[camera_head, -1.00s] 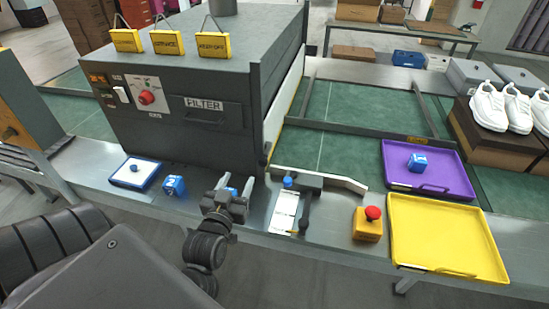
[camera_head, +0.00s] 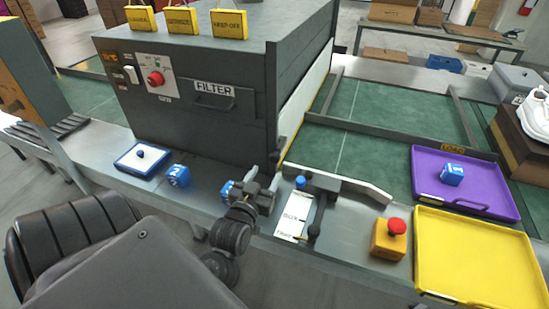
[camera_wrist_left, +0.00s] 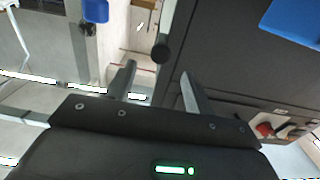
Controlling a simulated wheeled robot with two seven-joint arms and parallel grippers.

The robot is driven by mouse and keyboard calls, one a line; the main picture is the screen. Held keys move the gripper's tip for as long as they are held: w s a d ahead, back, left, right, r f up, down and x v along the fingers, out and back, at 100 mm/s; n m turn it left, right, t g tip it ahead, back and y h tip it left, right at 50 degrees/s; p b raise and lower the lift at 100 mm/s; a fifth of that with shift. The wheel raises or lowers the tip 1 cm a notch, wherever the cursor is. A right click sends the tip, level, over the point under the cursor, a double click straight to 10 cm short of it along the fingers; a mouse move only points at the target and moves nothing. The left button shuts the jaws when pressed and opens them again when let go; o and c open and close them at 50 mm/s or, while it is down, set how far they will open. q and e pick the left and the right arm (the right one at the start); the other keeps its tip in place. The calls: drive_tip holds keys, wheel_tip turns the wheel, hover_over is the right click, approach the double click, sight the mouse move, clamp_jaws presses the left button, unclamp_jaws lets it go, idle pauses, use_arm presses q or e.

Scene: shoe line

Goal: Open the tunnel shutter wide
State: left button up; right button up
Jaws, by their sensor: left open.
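The grey tunnel box (camera_head: 225,60) stands at the left centre on the conveyor line. A pale panel that looks like its shutter (camera_head: 309,92) covers its right side in the head view. A small dark knob or handle shows by the box's lower front right corner. My left gripper (camera_head: 268,184) is low in front of that corner, open and empty. In the left wrist view its two fingers (camera_wrist_left: 158,88) are apart, with a dark round knob (camera_wrist_left: 160,52) just beyond them, not between them. My right gripper is out of view.
A blue cube (camera_head: 225,188) lies just left of my gripper, partly hidden; another cube (camera_head: 178,176) is further left. A lever with a blue knob (camera_head: 300,182), a red stop button (camera_head: 397,227), a purple tray (camera_head: 430,178) and a yellow tray (camera_head: 470,255) are to the right.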

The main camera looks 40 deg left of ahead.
sight(274, 160)
use_arm(q)
drive_tip(key=x, duration=0.8)
drive_tip(key=shift+w+p, duration=0.1)
drive_tip(key=shift+p, duration=0.25)
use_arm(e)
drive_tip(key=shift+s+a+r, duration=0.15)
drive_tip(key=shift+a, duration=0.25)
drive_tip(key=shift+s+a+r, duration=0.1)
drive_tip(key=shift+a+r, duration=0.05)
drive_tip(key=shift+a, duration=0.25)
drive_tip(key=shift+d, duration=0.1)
use_arm(q)
drive_tip(key=shift+c, duration=0.6)
clamp_jaws()
